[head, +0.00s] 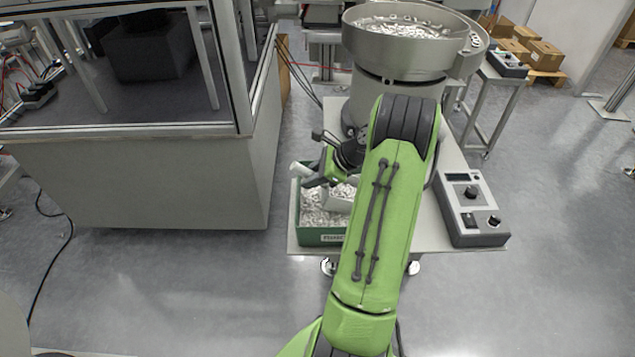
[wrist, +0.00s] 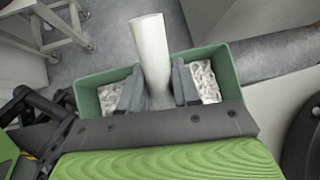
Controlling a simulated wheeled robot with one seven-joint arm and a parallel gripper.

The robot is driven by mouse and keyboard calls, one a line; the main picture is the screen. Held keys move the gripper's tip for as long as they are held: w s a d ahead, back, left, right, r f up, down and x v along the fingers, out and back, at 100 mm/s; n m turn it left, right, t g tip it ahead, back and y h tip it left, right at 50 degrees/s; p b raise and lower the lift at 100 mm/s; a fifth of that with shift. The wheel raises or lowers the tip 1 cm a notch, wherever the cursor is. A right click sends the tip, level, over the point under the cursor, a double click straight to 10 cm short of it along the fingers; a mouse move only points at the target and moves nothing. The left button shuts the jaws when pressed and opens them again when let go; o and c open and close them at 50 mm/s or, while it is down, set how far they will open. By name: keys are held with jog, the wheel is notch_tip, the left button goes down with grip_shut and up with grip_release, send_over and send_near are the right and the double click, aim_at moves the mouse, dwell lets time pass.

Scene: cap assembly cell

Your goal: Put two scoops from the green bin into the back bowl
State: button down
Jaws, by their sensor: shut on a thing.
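The green bin (head: 320,237) stands at the front left of the small table and holds many small light-coloured parts. It also shows in the wrist view (wrist: 222,64). My gripper (head: 314,177) is over the bin, its fingers shut on the pale handle of a scoop (wrist: 152,52). The scoop's pale body (head: 340,198) shows in the head view, low over the parts and partly behind my arm. I cannot tell how much is in it. The metal bowl (head: 365,62) at the back is large and round, with similar parts inside.
A grey control box (head: 472,222) with knobs sits on the table's right side. A glazed machine enclosure (head: 150,180) stands to the left. Cardboard boxes (head: 543,55) lie at the back right. My arm hides the table's middle.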

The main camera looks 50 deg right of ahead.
jog(key=w+a+g+h+p, duration=0.2)
jog(key=p, duration=0.1)
jog(key=w+a+r+g+h+p, duration=0.1)
jog(key=g+p, duration=0.1)
jog(key=shift+w+a+r+n, duration=0.1)
jog(key=shift+w+n, duration=0.15)
jog(key=shift+n, duration=0.15)
jog(key=shift+h, duration=0.3)
jog(key=r+p, duration=0.1)
jog(key=r, duration=0.1)
jog(key=w+r+p, duration=0.1)
jog(key=p, duration=0.1)
jog(key=a+r+p, duration=0.1)
jog(key=r+p, duration=0.1)
jog(key=shift+w+r, duration=0.15)
jog(key=shift+r, duration=0.15)
